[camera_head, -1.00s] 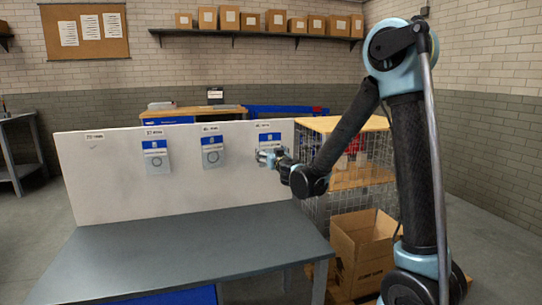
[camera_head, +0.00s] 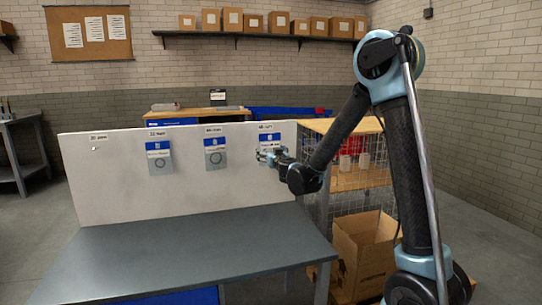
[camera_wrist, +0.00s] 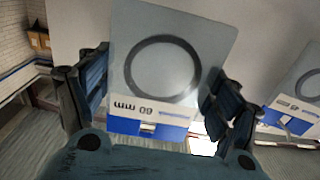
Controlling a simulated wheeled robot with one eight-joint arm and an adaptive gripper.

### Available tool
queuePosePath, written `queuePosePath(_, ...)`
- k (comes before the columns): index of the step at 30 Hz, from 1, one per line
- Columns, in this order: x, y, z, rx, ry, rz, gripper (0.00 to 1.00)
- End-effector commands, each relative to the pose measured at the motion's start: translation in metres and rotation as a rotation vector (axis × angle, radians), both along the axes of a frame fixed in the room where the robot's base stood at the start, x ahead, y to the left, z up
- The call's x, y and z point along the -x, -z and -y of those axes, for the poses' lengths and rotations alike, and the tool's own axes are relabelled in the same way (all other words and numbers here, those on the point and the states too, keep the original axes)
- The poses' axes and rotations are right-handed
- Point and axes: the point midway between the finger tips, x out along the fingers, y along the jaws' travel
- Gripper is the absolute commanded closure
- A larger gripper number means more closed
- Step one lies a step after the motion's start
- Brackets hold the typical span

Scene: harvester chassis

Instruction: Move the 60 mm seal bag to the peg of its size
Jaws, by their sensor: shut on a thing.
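The 60 mm seal bag (camera_wrist: 163,57) fills the middle of the wrist view, upside down there. It is clear grey with a dark ring, a white "60 mm" strip and a blue header. In the head view the bag (camera_head: 270,138) is the rightmost one, at the board's upper right under a label. My gripper (camera_head: 264,154) is at this bag, its fingers on either side of it in the wrist view (camera_wrist: 155,102), shut on it. An empty peg (camera_head: 96,148) shows at the board's far left under a label (camera_head: 98,137); its print is too small to read surely.
Two more seal bags hang left of mine: one (camera_head: 159,157) and another (camera_head: 215,153). The white board (camera_head: 130,195) stands behind a grey table (camera_head: 190,255) with a clear top. A wire cage (camera_head: 352,170) and an open cardboard box (camera_head: 362,248) stand at the right.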

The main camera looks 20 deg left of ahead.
Motion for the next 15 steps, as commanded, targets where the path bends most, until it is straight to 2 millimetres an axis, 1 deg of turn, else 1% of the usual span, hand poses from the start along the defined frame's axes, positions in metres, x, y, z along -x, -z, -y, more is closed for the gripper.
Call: queuePosePath(15,-0.022,0.002,-0.013,0.0,0.001,0.0,0.38)
